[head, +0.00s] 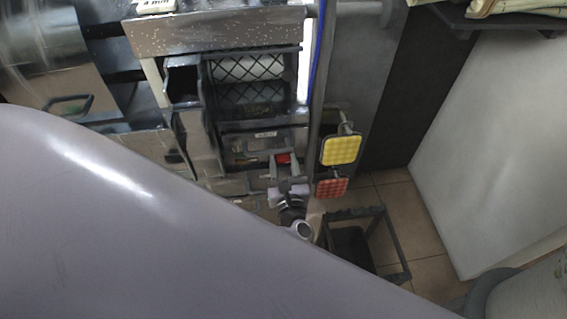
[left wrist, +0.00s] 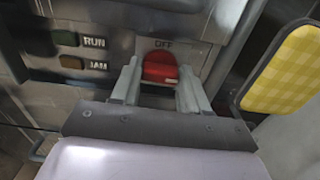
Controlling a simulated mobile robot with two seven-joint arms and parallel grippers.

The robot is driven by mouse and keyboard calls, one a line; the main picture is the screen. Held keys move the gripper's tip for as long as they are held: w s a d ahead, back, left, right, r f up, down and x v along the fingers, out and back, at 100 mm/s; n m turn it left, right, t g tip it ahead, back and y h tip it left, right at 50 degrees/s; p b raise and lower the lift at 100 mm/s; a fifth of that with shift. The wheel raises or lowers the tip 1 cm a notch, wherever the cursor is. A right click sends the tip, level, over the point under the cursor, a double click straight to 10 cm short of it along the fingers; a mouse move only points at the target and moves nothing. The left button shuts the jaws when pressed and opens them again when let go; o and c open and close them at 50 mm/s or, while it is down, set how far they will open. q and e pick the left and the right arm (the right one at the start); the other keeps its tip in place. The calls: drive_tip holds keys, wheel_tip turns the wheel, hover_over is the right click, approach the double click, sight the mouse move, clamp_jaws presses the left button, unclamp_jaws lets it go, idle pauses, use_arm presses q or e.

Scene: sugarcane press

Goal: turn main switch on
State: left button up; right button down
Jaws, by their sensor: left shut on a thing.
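The main switch (left wrist: 160,68) is a red knob under an "OFF" label on a grey panel, seen in the left wrist view. It also shows small and red in the head view (head: 283,159). My left gripper (left wrist: 157,82) has its two grey fingers on either side of the knob and is shut on it. In the head view my left gripper (head: 284,167) reaches up to the panel at the lower middle. The knob's lower part is hidden by the gripper. My right gripper is in neither view.
Left of the switch are a green button (left wrist: 65,38) marked "RUN" and a brown one (left wrist: 72,62) marked "JAM". A dark frame stool (head: 394,250) stands on the tiled floor.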

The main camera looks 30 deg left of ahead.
use_arm(q)
drive_tip(key=shift+s+d+f, duration=0.1)
drive_tip(key=o, duration=0.8)
drive_tip(key=v, duration=0.7)
